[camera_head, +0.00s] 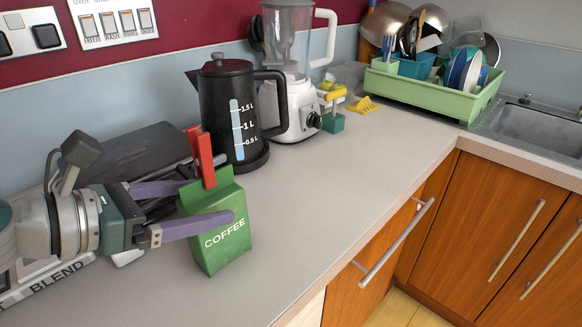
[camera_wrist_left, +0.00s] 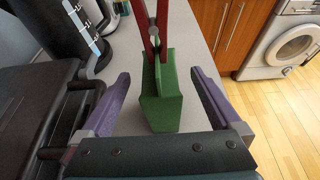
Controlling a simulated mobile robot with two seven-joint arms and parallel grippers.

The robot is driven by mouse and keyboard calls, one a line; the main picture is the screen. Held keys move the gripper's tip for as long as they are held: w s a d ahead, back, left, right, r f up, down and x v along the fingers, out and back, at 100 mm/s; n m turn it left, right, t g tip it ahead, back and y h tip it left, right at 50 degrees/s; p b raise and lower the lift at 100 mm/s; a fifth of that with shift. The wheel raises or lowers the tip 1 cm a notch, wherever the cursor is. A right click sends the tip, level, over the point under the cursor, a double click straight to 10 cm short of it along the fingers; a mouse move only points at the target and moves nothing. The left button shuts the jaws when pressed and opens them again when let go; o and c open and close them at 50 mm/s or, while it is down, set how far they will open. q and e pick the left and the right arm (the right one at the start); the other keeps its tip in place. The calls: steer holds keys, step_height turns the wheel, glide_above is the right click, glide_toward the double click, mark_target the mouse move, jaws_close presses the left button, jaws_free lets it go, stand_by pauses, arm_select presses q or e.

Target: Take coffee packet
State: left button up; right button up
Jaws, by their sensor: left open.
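The coffee packet (camera_head: 222,246) is green with white "COFFEE" lettering and stands upright on the counter, closed at the top by a red clip (camera_head: 206,160). In the left wrist view the packet (camera_wrist_left: 162,105) is centred, with the red clip (camera_wrist_left: 152,28) rising above it. My left gripper (camera_head: 208,206) is open, its purple fingers on either side of the packet; one finger passes in front of it in the head view. The left wrist view shows the open fingers (camera_wrist_left: 162,84) spread wide, with visible gaps to the packet. My right gripper is not in view.
A black kettle (camera_head: 226,100) stands close behind the packet, with a white blender (camera_head: 292,110) beyond it. A dark appliance (camera_head: 145,155) lies behind my left gripper. A green dish rack (camera_head: 430,92) stands at the back right. The counter (camera_head: 340,175) right of the packet is clear.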

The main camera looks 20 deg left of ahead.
arm_select(q)
steer(key=shift+x, duration=1.35)
steer(key=shift+c, duration=0.2)
jaws_close()
steer(key=shift+r, duration=0.1)
